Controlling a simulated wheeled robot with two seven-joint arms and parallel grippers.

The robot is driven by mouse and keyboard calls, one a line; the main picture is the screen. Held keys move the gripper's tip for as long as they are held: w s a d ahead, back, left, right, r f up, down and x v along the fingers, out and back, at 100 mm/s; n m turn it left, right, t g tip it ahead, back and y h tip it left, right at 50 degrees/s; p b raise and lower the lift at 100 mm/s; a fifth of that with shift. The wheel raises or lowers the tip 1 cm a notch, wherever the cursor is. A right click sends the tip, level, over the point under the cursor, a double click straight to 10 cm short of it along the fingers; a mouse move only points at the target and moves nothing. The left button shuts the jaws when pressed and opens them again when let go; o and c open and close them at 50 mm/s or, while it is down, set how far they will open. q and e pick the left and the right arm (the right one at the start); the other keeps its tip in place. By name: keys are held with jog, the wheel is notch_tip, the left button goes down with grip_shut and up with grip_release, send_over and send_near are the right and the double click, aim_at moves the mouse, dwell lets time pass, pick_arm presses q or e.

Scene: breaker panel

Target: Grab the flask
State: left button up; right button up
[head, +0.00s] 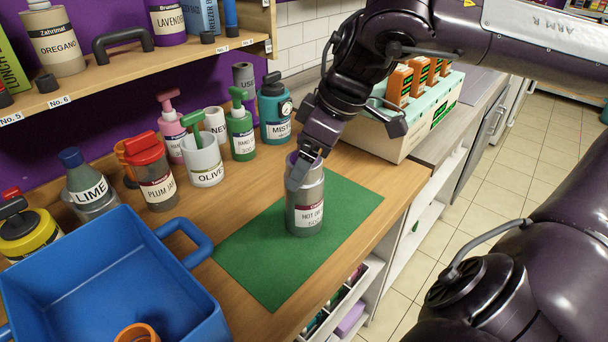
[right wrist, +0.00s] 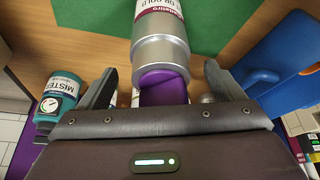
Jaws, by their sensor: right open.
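The flask (head: 305,215) is a silver-grey cylinder with a red-banded white label, standing upright on a green mat (head: 346,205) on the wooden counter. My right gripper (head: 304,168) is at its upper end, with a finger in front of its rim. In the right wrist view the flask (right wrist: 163,48) appears upside down, centred between the tips of my open right gripper (right wrist: 161,72). Gaps show on both sides of it there. A purple part shows below its metal end; I cannot tell whether it belongs to the flask. My left gripper is not in view.
A blue bin (head: 105,262) stands left of the mat. A shelf (head: 150,72) overhangs the back left.

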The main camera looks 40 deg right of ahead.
jog(key=shift+x, duration=1)
jog(key=shift+c, duration=0.2)
jog(key=c, duration=1.7)
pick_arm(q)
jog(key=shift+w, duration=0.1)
pick_arm(e)
jog(key=shift+o, duration=0.2)
jog(key=shift+r, duration=0.1)
